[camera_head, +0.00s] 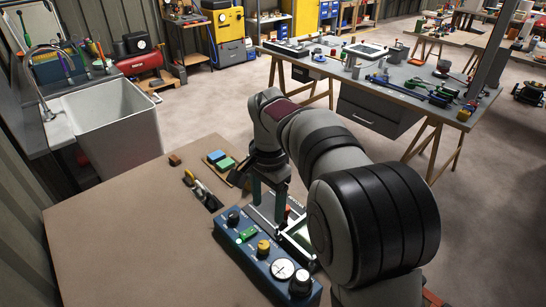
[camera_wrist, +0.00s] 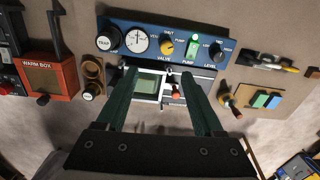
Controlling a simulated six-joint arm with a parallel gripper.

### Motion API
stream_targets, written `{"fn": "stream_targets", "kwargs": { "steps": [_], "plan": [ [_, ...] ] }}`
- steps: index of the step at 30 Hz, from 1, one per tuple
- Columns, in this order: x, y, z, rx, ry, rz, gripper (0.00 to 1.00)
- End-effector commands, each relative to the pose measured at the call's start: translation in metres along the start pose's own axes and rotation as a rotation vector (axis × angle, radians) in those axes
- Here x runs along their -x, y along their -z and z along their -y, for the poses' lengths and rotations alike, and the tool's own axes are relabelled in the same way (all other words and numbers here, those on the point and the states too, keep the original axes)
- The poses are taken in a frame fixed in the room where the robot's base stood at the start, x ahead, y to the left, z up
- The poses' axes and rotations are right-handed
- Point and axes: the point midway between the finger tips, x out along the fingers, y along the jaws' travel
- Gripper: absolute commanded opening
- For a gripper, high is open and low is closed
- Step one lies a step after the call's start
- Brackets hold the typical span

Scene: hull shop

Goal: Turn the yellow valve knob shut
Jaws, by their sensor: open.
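The yellow valve knob (camera_head: 263,247) sits on the blue control panel (camera_head: 232,251), between a round gauge and a green pump switch. In the wrist view the yellow knob (camera_wrist: 166,48) shows above the label VALVE; its exact pointer direction is too small to tell. My gripper (camera_head: 268,208) is open and empty, with its green fingers pointing down behind the panel in the head view. In the wrist view my gripper (camera_wrist: 160,80) has its fingers spread below the blue panel (camera_wrist: 205,29), apart from the knob, with a small screen and a red-tipped lever between them.
Beside the knob are the round gauge (camera_head: 283,268), the green pump switch (camera_head: 246,234) and black knobs at both panel ends. A WARM BOX (camera_wrist: 54,78) stands left in the wrist view. Blue and green blocks (camera_head: 219,159) lie behind the panel. The wooden tabletop (camera_head: 120,235) left of it is clear.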

Motion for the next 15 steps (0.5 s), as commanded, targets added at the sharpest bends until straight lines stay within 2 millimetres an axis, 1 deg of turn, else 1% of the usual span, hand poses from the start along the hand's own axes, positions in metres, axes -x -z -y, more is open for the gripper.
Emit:
{"fn": "stream_targets", "kwargs": {
  "steps": [1, 3, 5, 7, 15],
  "plan": [
    [-0.007, 0.002, 0.010, -0.007, -0.002, -0.004, 0.69],
    [-0.013, 0.003, 0.017, -0.016, -0.003, -0.008, 0.69],
    [-0.021, 0.004, 0.018, -0.016, -0.003, -0.008, 0.69],
    [-0.037, 0.003, 0.017, -0.017, -0.006, -0.007, 0.69],
    [-0.118, 0.004, 0.016, -0.016, -0.005, -0.007, 0.69]
  ]
}}
